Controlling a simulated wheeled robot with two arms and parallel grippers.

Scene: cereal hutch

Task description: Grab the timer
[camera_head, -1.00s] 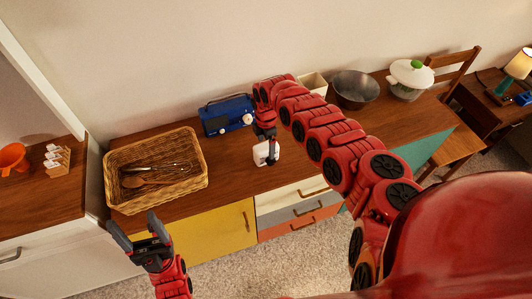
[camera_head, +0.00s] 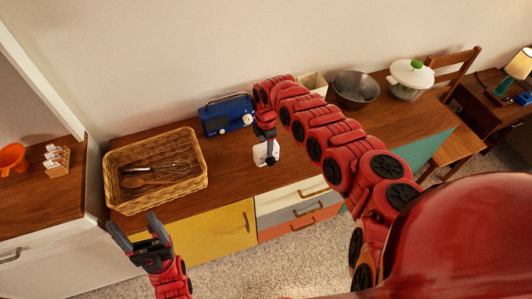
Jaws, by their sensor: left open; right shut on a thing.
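The timer appears to be the small white thing (camera_head: 262,155) on the wooden cabinet top, in front of the blue radio. My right gripper (camera_head: 270,157) reaches down over it from above and is shut on it. The fingers and wrist hide part of the timer, and I cannot tell whether it is clear of the cabinet top. My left gripper (camera_head: 141,229) is open and empty, in front of the cabinet at the lower left.
A wicker basket (camera_head: 190,192) with utensils stands left on the cabinet top (camera_head: 235,180). A blue radio (camera_head: 229,115) stands behind the timer.

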